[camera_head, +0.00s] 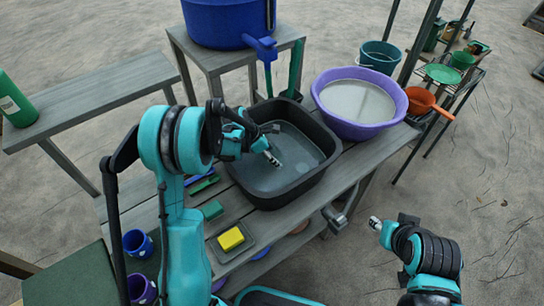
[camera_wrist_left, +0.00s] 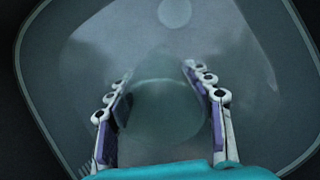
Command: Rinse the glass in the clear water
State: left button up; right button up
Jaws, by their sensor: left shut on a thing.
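A dark grey square basin (camera_head: 325,178) of clear greyish water stands on the wooden bench. My left gripper (camera_head: 272,158) reaches down into it from the left. In the left wrist view, a pale translucent glass (camera_wrist_left: 165,112) sits between the two fingers of my left gripper (camera_wrist_left: 163,95), which is shut on it. The glass is over or in the water; how deep is hard to tell. In the head view I cannot make the glass out clearly. My right gripper (camera_head: 376,223) is off to the right, in front of the bench, well apart from the basin; its fingers are too small to judge.
A purple tub (camera_head: 400,100) of cloudy pale water stands right of the basin. A blue barrel with a tap (camera_head: 262,45) is behind. An orange pan (camera_head: 420,100) is at the right.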

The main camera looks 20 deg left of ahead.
pick_arm(q)
jog(key=shift+r, duration=0.1)
pick_arm(e)
jog(key=shift+r, duration=0.1)
pick_arm(q)
notch_tip(320, 180, up, 20)
jog(key=p, duration=1.3)
jog(key=shift+f, duration=0.25)
pick_arm(e)
notch_tip(320, 180, up, 13)
